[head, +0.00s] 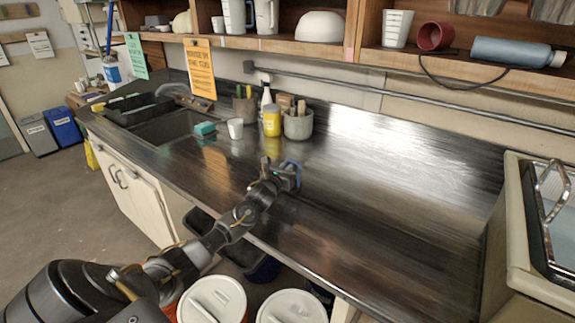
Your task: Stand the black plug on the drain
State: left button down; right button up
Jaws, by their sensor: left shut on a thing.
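My left gripper (286,177) is over the dark counter, at the end of my arm that reaches in from the lower left. It is shut on a small blue-edged thing (293,164), mostly hidden by the fingers; I cannot tell what it is. I cannot make out the black plug anywhere. The sink (172,128) is at the counter's left end, well away from the gripper. Its drain cannot be made out from here. My right gripper is not in view.
White-lidded buckets (292,306) are below the front edge. The counter's right half is clear.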

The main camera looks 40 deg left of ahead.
pick_arm(q)
jog(key=shift+f, duration=0.15)
jog(key=c, duration=1.5)
grip_release()
jog(key=shift+r, duration=0.25)
jog(key=shift+s+f, duration=0.15)
jog(key=shift+s, duration=0.1)
jog(key=b+v, duration=0.2)
jog(key=v, duration=0.8)
jog(key=shift+s+d, duration=0.1)
jog(key=shift+s, duration=0.05)
jog(key=shift+s+d, duration=0.1)
jog(key=shift+s, duration=0.5)
